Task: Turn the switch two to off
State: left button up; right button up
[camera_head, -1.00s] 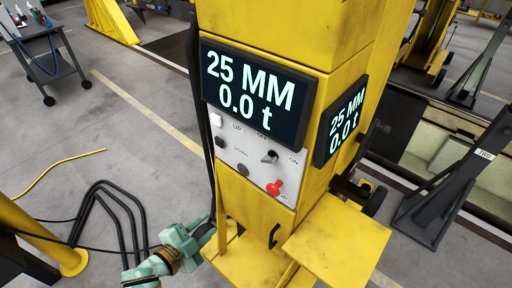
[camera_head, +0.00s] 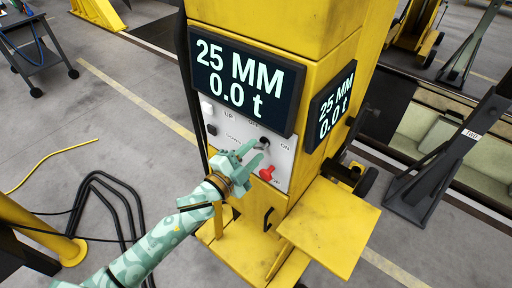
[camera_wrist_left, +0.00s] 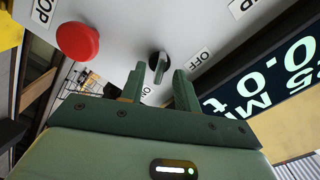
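A black rotary switch with a silver handle (camera_wrist_left: 158,66) sits on a light grey control panel (camera_head: 210,105), between the OFF label (camera_wrist_left: 200,58) and the ON label (camera_wrist_left: 146,92). In the wrist view its handle points down toward the fingers, more toward ON than OFF. In the head view the switch (camera_head: 264,142) is partly covered by my left gripper (camera_head: 254,155). That gripper is open, and its fingers (camera_wrist_left: 158,82) stand one on each side of the handle's lower end. I cannot tell whether they touch it. My right gripper is not in view.
A red knob (camera_head: 267,174) lies below the switch on the panel; it also shows in the wrist view (camera_wrist_left: 77,41). A display reading 25 MM and 0.0 t (camera_head: 243,77) hangs above the panel. A yellow ledge (camera_head: 330,225) juts out at lower right.

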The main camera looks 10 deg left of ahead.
pick_arm(q)
jog(key=shift+x, duration=0.9)
grip_shut()
jog(key=shift+s, duration=0.1)
